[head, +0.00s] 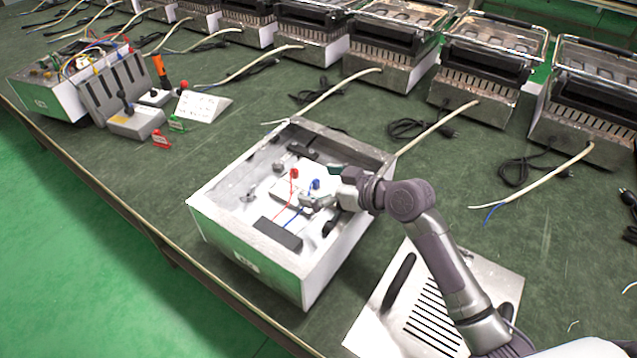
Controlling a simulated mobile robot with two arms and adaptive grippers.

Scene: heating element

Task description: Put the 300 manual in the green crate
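My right gripper (322,187) reaches into an open metal box (343,258) on the green-topped table. Its two fingers look spread apart, over a white flat area inside the box. Small red and blue wire connectors (294,174) are beside the fingers. I cannot tell whether the white area is a manual, and no cover marked 300 is readable. No green crate shows in this view. My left gripper is not in view.
A slotted metal panel (388,318) lies under my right arm. A row of contact grills (490,50) with loose cables lines the back. At left are another open box (50,97), grey testers (135,122) and a white sign (201,106).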

